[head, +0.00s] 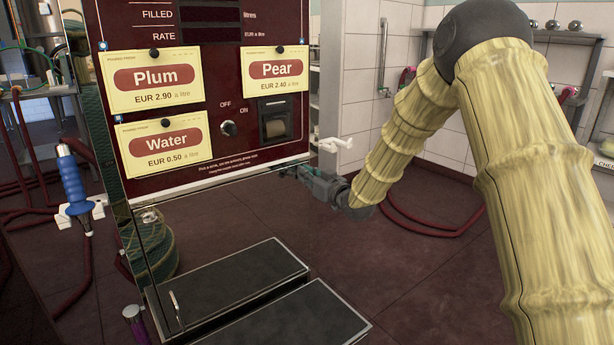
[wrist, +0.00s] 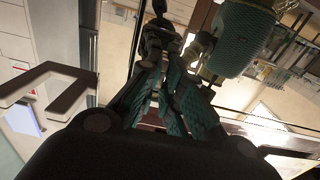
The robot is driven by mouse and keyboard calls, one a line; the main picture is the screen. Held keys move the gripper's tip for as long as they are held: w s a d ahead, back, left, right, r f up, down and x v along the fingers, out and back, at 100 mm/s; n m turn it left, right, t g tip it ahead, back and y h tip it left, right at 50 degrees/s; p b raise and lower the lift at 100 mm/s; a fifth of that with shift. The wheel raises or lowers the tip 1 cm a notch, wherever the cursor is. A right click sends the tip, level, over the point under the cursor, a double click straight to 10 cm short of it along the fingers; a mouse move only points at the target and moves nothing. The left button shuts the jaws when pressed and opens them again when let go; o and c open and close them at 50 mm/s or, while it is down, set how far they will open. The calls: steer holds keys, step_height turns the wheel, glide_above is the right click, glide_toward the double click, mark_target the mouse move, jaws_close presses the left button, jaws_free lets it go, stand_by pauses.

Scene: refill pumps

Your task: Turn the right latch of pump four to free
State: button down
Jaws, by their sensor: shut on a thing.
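The dark red pump panel (head: 235,120) faces me, with Plum, Pear and Water cards on it. No pump number is readable. My gripper (head: 290,171) is at the panel's lower right edge, reaching in from the right. In the wrist view its teal-padded fingers (wrist: 163,75) close together around a small dark metal piece (wrist: 160,38), which I take for the right latch. The fingers hide most of it, and its turn position cannot be told. In the head view the latch is hidden behind the fingertips.
A white holder (head: 335,144) sticks out at the pump's right side, just above my gripper. A blue nozzle (head: 75,190) hangs at the left. Dark step-like lids (head: 235,284) lie below the panel. Red hoses (head: 425,228) lie by the wall at right. The floor between is clear.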

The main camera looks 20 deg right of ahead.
steer(key=shift+n, duration=0.3)
steer(key=shift+s+a+f+n+p, duration=0.1)
steer(key=shift+n+p, duration=0.15)
steer(key=shift+n, duration=4.05)
steer(key=shift+f+n+p, duration=0.1)
steer(key=shift+n+p, duration=0.15)
steer(key=shift+n, duration=4.05)
steer(key=c, duration=1.6)
jaws_free()
